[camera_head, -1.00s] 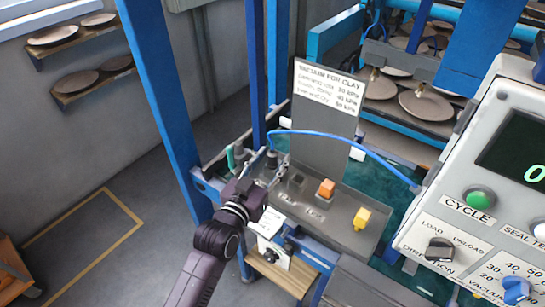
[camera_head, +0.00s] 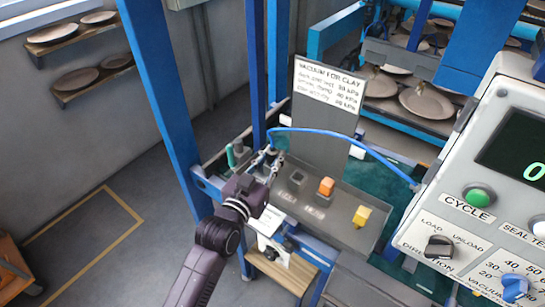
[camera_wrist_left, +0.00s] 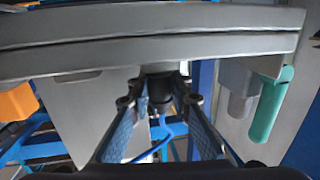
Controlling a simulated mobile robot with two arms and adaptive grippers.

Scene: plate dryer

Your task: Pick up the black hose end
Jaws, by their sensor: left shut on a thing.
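The black hose end (camera_wrist_left: 160,88) sits between the fingers of my left gripper in the left wrist view. The fingers are closed on it from both sides. A thin blue hose (camera_head: 345,139) arches from this end over to the grey control box on the right in the head view. My left gripper (camera_head: 268,160) is at the back left corner of the grey tray, below the left end of the blue hose. In the head view the gripper mostly hides the black end. My right gripper is not in view.
The grey tray (camera_head: 312,212) carries an orange block (camera_head: 326,186) and a yellow block (camera_head: 361,216). A sign board (camera_head: 325,105) stands behind it. A teal handle (camera_head: 231,155) is just left of my gripper. A blue post (camera_head: 258,75) rises close behind.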

